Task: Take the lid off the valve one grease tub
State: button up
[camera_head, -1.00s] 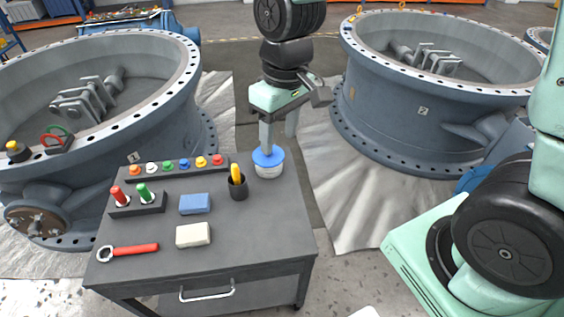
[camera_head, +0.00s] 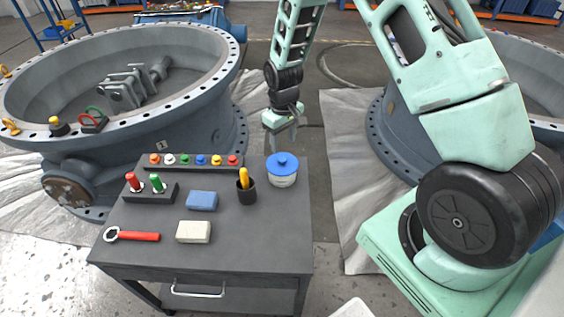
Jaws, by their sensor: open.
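The grease tub (camera_head: 283,180) is a small pale tub at the back right corner of the dark cart top. Its blue lid (camera_head: 283,163) with a round knob sits on it. My gripper (camera_head: 283,145) is behind the tub, past the cart's back edge, pointing down. Its fingers are apart and hold nothing. The lower ends of the fingers are partly hidden behind the lid, and a gap to the lid is hard to judge.
The cart (camera_head: 265,230) also carries a row of coloured caps (camera_head: 195,162), a red and green marker holder (camera_head: 150,190), a blue block (camera_head: 202,201), a pale block (camera_head: 194,232), a red-handled wrench (camera_head: 132,236) and a black cup (camera_head: 246,192). Large valves (camera_head: 120,90) stand behind.

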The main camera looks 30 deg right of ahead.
aim_at(282, 159)
jog(key=shift+w+f+p, duration=0.15)
jog(key=shift+f+p, duration=0.5)
jog(key=shift+f, duration=2.85)
jog(key=c, duration=1.1)
